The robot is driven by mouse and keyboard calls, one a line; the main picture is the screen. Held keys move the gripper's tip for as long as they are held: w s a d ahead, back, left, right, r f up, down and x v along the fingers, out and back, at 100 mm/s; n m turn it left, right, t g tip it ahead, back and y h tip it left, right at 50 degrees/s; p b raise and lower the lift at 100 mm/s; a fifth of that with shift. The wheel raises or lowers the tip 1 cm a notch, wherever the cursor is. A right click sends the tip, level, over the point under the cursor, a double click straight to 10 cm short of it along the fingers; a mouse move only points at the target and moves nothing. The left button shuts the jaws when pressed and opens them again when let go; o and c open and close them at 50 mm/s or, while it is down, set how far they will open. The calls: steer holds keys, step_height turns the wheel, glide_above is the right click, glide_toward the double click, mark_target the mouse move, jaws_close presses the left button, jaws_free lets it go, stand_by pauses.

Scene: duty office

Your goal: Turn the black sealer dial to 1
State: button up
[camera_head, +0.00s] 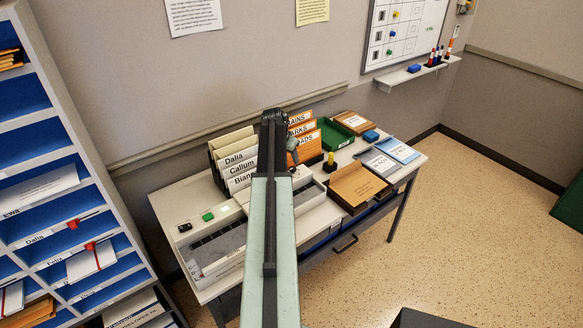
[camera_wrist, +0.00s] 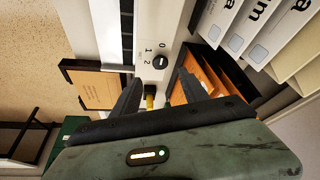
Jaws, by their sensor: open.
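The black sealer dial (camera_wrist: 159,62) is a small round knob on the white sealer (camera_wrist: 170,18) in the wrist view. The marks 0, 1 and 2 stand around it; I cannot tell for sure which mark its pointer faces. My gripper (camera_wrist: 160,80) is open, with its two dark fingers on either side just below the dial in the picture. Nothing is between the fingertips; whether they touch the sealer is unclear. In the head view my gripper (camera_head: 291,150) is partly behind my arm, which hides the dial.
White folders (camera_head: 240,168) stand left of my arm, orange folders (camera_head: 306,140) to its right. A yellow-topped stamp (camera_head: 330,160) stands near my gripper, beside a brown box (camera_head: 357,185). A green tray (camera_head: 352,122) is at the back. Pigeonhole shelves (camera_head: 50,190) rise at left.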

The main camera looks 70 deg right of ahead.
mark_target(293, 169)
steer(key=b+x, duration=0.6)
steer(key=x, duration=0.1)
steer(key=shift+w+a+f+b, duration=0.1)
steer(key=shift+a+f+b, duration=0.1)
steer(key=shift+b, duration=0.2)
steer(key=shift+d+f+b, duration=0.25)
steer(key=shift+f+b, duration=0.1)
steer(key=shift+r, duration=0.1)
jaws_close()
